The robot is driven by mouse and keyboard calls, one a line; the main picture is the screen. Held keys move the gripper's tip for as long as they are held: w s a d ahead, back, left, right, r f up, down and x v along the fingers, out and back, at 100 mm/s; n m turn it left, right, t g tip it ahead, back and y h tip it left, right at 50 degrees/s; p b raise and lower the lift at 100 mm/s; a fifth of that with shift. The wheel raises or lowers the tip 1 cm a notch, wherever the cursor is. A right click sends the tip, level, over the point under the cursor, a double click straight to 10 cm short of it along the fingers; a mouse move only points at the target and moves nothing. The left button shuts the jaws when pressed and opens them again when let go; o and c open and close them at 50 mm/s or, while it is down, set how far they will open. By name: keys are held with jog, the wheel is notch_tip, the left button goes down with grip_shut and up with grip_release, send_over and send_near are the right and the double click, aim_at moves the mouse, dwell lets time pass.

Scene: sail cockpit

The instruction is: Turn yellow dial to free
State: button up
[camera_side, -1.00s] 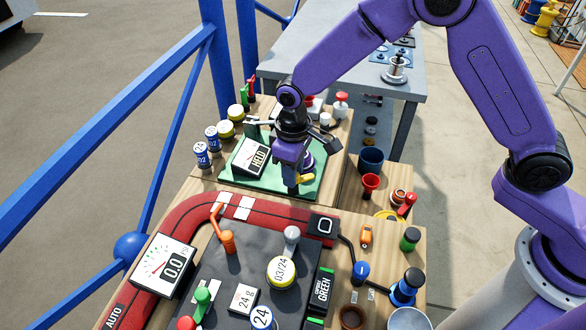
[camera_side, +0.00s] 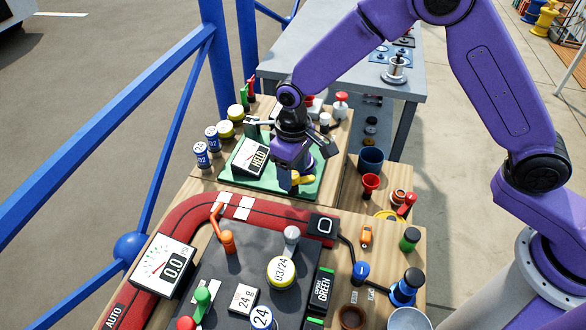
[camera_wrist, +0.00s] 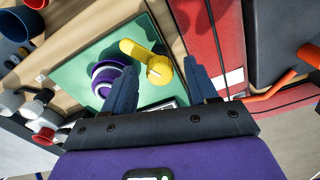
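The yellow dial (camera_wrist: 155,68) has a round hub and a lever arm pointing left in the wrist view. It sits on a green panel (camera_wrist: 98,52). In the side view the yellow dial (camera_side: 301,179) is partly hidden by my gripper (camera_side: 288,184). In the wrist view my gripper (camera_wrist: 162,84) is open, with one blue-grey finger on either side of the dial's hub; I cannot tell whether either finger touches it. The display (camera_side: 250,157) on the green panel reads "HELD". A purple-and-white ringed drum (camera_wrist: 112,78) stands beside the dial, close to the left finger.
A red curved band (camera_side: 185,218) and a dark panel with an orange lever (camera_side: 227,240) lie nearer the side camera. Red (camera_side: 370,184) and blue cups (camera_side: 371,160) stand right of the green panel. Yellow-topped cylinders (camera_side: 226,130) stand at its left.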

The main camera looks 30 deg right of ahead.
aim_at(293, 174)
notch_tip(293, 174, up, 17)
jog(key=shift+r, duration=0.2)
dwell(0.7)
jog(key=s+d+f+n, duration=0.2)
jog(key=s+d+n, duration=0.1)
jog(key=s+d, duration=0.8)
jog(key=s+d+f+n, duration=0.1)
jog(key=s+d+n, duration=0.2)
jog(key=s+d, duration=0.8)
jog(key=s, duration=0.6)
jog(key=shift+s+f+n, duration=0.2)
jog(key=shift+f+n, duration=0.2)
